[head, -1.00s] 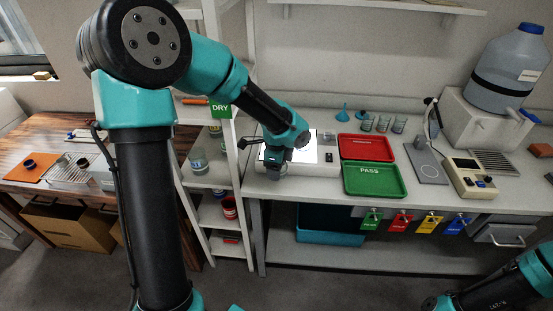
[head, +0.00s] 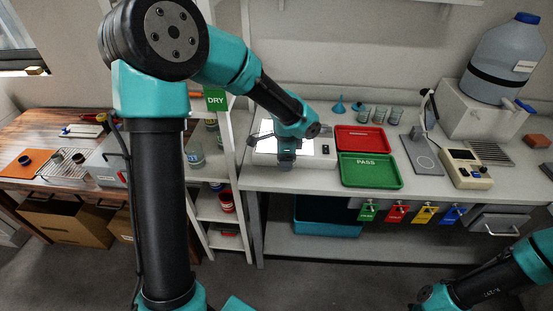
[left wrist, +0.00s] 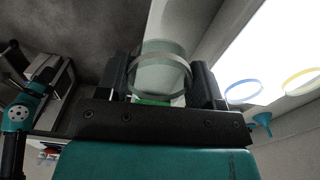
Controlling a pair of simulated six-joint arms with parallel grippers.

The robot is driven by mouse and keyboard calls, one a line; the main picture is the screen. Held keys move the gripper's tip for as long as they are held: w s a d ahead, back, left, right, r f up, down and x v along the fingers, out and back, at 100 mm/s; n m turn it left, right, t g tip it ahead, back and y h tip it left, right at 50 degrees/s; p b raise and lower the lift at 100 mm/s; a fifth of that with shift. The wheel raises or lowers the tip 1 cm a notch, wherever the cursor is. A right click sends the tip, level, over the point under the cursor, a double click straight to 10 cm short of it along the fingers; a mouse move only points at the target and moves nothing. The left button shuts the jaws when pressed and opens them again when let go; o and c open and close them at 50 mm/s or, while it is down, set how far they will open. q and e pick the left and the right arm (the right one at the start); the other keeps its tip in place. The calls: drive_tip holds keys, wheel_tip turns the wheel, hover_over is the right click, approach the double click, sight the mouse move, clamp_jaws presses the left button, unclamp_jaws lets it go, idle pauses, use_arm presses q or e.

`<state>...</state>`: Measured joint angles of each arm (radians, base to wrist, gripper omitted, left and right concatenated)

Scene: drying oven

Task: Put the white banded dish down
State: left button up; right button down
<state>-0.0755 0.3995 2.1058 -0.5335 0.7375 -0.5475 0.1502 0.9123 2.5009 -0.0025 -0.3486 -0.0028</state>
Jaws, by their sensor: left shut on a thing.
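My left gripper (head: 286,160) hangs over the front part of the white light panel (head: 318,147) on the bench. In the left wrist view the gripper (left wrist: 160,85) is shut on a clear round dish with a pale white band (left wrist: 162,57), one finger on each side. The dish is hidden or too small to make out in the head view. The wrist view also shows a blue-banded dish (left wrist: 243,91) and a yellow-banded dish (left wrist: 301,79) against the bright panel. My right arm shows at the lower right of the head view; its gripper is out of frame.
A red tray (head: 361,139) and a green PASS tray (head: 370,171) lie right of the panel. Blue funnels (head: 339,105) and several glass beakers stand behind. The white shelf rack with the DRY sign (head: 216,99) stands close on the left.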

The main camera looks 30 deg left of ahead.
use_arm(q)
drive_tip(key=w+d+f+n, duration=0.2)
drive_tip(key=w+d+n, duration=0.5)
drive_tip(key=n, duration=0.1)
drive_tip(key=shift+d+n, duration=0.3)
drive_tip(key=shift+d, duration=0.1)
drive_tip(key=shift+w+d, duration=0.1)
